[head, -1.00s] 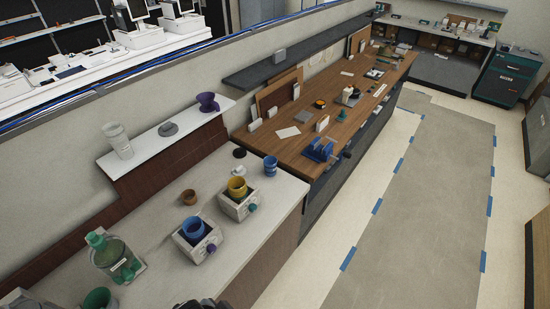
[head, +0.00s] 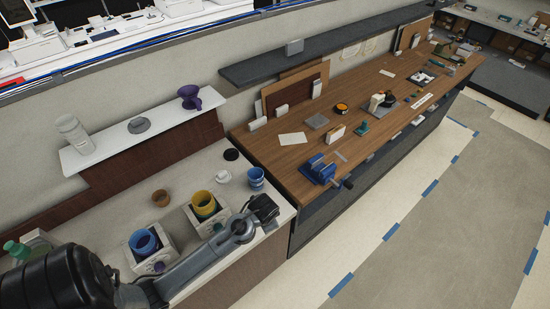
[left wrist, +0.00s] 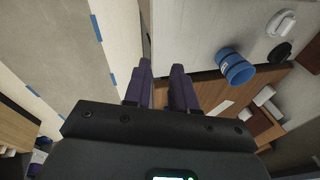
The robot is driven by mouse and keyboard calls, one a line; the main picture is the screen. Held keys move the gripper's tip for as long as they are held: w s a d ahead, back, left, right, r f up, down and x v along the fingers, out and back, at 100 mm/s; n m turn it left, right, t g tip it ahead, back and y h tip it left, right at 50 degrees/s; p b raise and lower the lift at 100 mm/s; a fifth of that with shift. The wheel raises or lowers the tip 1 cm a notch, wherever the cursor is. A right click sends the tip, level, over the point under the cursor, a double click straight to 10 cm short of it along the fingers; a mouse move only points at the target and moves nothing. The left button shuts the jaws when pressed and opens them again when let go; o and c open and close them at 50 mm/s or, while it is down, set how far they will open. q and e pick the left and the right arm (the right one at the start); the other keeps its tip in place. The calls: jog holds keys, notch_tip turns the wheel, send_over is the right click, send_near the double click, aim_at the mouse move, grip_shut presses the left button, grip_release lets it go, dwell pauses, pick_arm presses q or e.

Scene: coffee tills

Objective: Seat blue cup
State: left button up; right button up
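A blue cup (head: 256,179) stands upright on the light counter near its right end. It also shows in the left wrist view (left wrist: 235,68), right of the fingers. Another blue cup (head: 145,243) sits in the nearer white holder (head: 124,252), and a yellow cup (head: 204,204) sits in the holder beside it. My left gripper (head: 264,208) reaches over the counter's front edge, just in front of the standing blue cup. In the left wrist view its dark fingers (left wrist: 159,88) are apart with nothing between them, and the cup is not between them. My right gripper is not in view.
A small brown cup (head: 161,198), a white item (head: 223,176) and a dark disc (head: 231,154) stand behind the holders. A white shelf (head: 105,148) runs above. The wooden bench (head: 290,160) with a blue vise (head: 319,168) adjoins on the right.

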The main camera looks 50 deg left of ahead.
pick_arm(q)
jog(key=w+a+f+n+g+b, duration=0.1)
jog(key=w+a, duration=0.3)
jog(key=a, duration=0.3)
jog(key=w+a, duration=0.4)
jog(key=a, duration=0.3)
jog(key=n+g+h+b, duration=0.1)
jog(key=h+b, duration=0.1)
send_over(260, 176)
jog(key=s+d, duration=0.3)
jog(key=d, duration=0.1)
jog(key=shift+w+a+r, duration=0.1)
jog(key=shift+a+r, duration=0.05)
jog(key=shift+r, duration=0.3)
jog(key=shift+w+f+h, duration=0.1)
jog(key=shift+f+h, duration=0.2)
notch_tip(260, 176, down, 8)
jog(key=b, duration=0.8)
jog(key=shift+r, duration=0.4)
jog(key=shift+c, duration=1.8)
grip_shut()
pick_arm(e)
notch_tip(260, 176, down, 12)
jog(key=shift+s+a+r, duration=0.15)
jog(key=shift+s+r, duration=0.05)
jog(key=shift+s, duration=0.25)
